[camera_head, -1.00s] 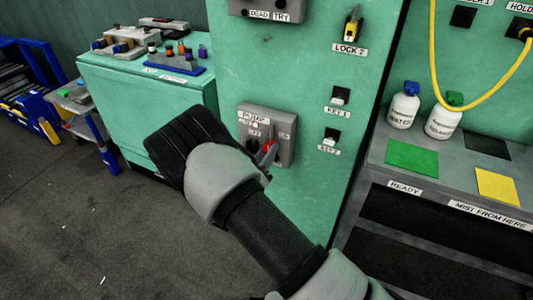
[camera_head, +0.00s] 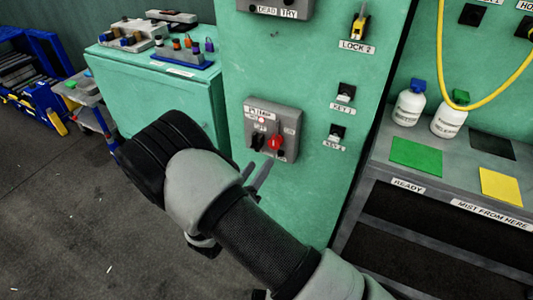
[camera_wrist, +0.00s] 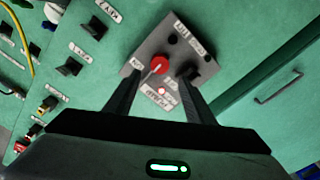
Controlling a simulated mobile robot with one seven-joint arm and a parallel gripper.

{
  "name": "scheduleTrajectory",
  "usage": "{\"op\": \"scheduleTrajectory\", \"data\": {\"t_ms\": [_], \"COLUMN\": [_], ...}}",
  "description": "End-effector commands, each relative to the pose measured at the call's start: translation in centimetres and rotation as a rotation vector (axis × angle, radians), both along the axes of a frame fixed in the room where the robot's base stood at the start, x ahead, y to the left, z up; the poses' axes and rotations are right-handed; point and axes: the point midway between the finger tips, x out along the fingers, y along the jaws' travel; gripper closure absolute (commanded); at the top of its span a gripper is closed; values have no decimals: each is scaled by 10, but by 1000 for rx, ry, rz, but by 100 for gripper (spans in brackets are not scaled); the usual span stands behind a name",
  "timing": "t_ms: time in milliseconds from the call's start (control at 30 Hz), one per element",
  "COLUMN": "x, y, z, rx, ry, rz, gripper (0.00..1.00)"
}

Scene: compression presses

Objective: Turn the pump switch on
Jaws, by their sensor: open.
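The pump switch is a red knob (camera_head: 275,142) on a grey box (camera_head: 288,112) labelled PUMP, fixed to the green cabinet front. A black knob (camera_head: 257,141) sits to its left, with small labels above both. In the wrist view the red knob (camera_wrist: 159,65) has a pale line toward its lower left; I cannot tell which label it marks. My gripper (camera_head: 257,174) is open and empty, below and in front of the box. In the wrist view its fingers (camera_wrist: 161,80) flank the red knob's line of sight, apparently apart from it.
Key switches (camera_head: 341,113) are right of the box, and a LOCK 2 padlock (camera_head: 360,22) hangs above them. A bench (camera_head: 365,205) with white bottles (camera_head: 409,103) and a yellow hose (camera_head: 441,60) stands right. A low green cabinet (camera_head: 150,92) is left.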

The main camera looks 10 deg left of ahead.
Motion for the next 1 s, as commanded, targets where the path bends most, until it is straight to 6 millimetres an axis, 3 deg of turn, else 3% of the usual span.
{"op": "scheduleTrajectory", "data": {"t_ms": [200,400,1000], "x": [-45,-67,-72], "y": [17,25,26], "z": [1,0,0], "rx": [-1,0,0], "ry": [1,0,-1], "rz": [3,1,-1], "gripper": [51,51,51]}}
